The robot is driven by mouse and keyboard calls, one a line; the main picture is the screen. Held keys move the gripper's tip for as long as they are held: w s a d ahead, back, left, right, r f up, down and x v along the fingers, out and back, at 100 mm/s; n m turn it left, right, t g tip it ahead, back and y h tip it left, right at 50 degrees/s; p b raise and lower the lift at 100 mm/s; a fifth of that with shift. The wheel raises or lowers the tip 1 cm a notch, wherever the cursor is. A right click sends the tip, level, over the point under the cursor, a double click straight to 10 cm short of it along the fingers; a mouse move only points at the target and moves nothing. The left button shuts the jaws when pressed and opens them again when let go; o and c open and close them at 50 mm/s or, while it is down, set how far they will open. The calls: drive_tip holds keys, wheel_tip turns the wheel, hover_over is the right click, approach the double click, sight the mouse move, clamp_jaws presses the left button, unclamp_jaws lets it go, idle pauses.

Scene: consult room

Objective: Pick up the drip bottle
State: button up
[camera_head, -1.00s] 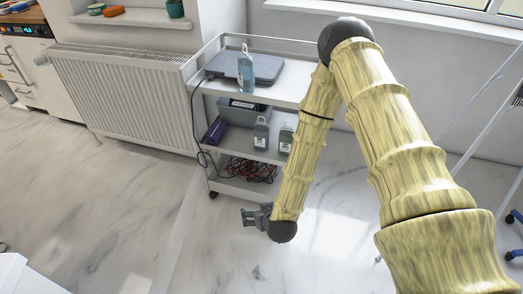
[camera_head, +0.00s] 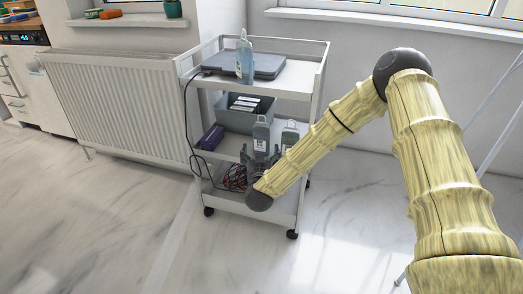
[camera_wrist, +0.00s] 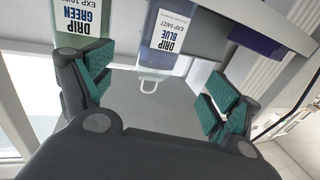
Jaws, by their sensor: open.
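Two drip bottles stand on the cart's middle shelf. In the wrist view, the DRIP BLUE bottle (camera_wrist: 170,38) has its label upside down and lies ahead of the gap between my fingers. The DRIP GREEN bottle (camera_wrist: 80,18) is at the top left, partly behind the left finger. In the head view they are the left grey-capped bottle (camera_head: 261,135) and the right one (camera_head: 290,134). My gripper (camera_wrist: 160,85) is open, its teal pads wide apart with nothing between them. In the head view my gripper (camera_head: 260,157) is at the shelf's front, low before the bottles.
The white cart (camera_head: 297,95) holds a grey laptop-like case (camera_head: 266,67) and a clear blue bottle (camera_head: 244,58) on top. A grey bin (camera_head: 232,116) and purple box (camera_head: 211,137) share the middle shelf. Red and black cables (camera_head: 235,177) lie below. A radiator (camera_head: 115,98) stands left.

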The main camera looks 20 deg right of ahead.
sight(262, 139)
drive_tip(key=b+x, duration=0.1)
drive_tip(key=x, duration=0.4)
drive_tip(key=shift+w+d, duration=0.15)
drive_tip(key=shift+w, duration=0.1)
drive_tip(key=b+x, duration=0.2)
drive_tip(key=x, duration=0.1)
drive_tip(key=b+x, duration=0.1)
drive_tip(key=shift+w+d+f, duration=0.15)
drive_tip(key=shift+w+f, duration=0.2)
drive_tip(key=shift+w+r, duration=0.1)
drive_tip(key=shift+w, duration=0.15)
drive_tip(key=c, duration=1.3)
